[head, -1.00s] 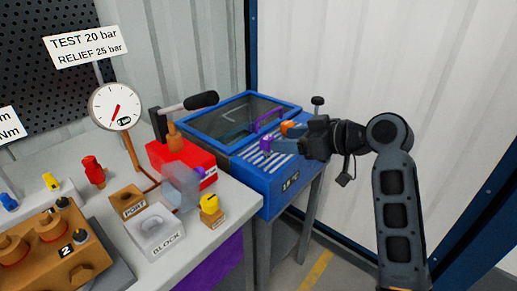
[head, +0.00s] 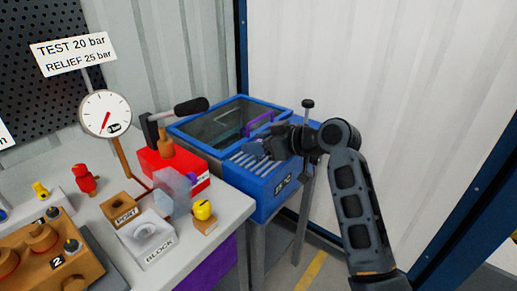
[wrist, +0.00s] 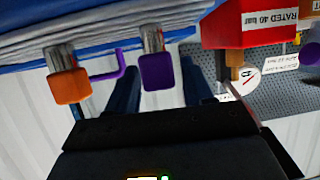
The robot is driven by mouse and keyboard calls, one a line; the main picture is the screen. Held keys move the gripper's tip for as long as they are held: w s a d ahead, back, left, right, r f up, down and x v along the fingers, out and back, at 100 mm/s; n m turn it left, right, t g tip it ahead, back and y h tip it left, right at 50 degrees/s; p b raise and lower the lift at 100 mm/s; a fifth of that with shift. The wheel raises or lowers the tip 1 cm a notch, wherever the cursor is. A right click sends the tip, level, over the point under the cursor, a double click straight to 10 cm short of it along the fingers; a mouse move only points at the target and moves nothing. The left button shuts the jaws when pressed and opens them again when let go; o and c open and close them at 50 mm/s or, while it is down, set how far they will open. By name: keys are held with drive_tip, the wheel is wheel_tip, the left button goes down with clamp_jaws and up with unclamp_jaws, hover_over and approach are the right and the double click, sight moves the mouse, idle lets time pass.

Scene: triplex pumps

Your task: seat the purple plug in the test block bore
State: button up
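The purple plug (wrist: 157,70) has a square purple head on a silver shank. In the wrist view it sits between the two fingers of my gripper (wrist: 160,85), which is open with a gap on each side of the plug. In the head view my gripper (head: 262,150) is over the slatted blue unit and hides the plug. The white test block (head: 152,236), labelled BLOCK, stands at the front of the bench, its round bore facing up and looking empty. A clear panel (head: 173,190) stands behind it.
An orange plug (wrist: 68,86) sits beside the purple one. A purple handle (wrist: 113,70) lies between them. The red pump (head: 172,168), port block (head: 121,208) and yellow-topped plug (head: 203,210) surround the test block. The blue unit (head: 262,195) adjoins the bench.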

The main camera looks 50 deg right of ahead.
drive_tip(key=c, duration=0.8)
drive_tip(key=shift+r, duration=0.1)
drive_tip(key=shift+c, duration=0.2)
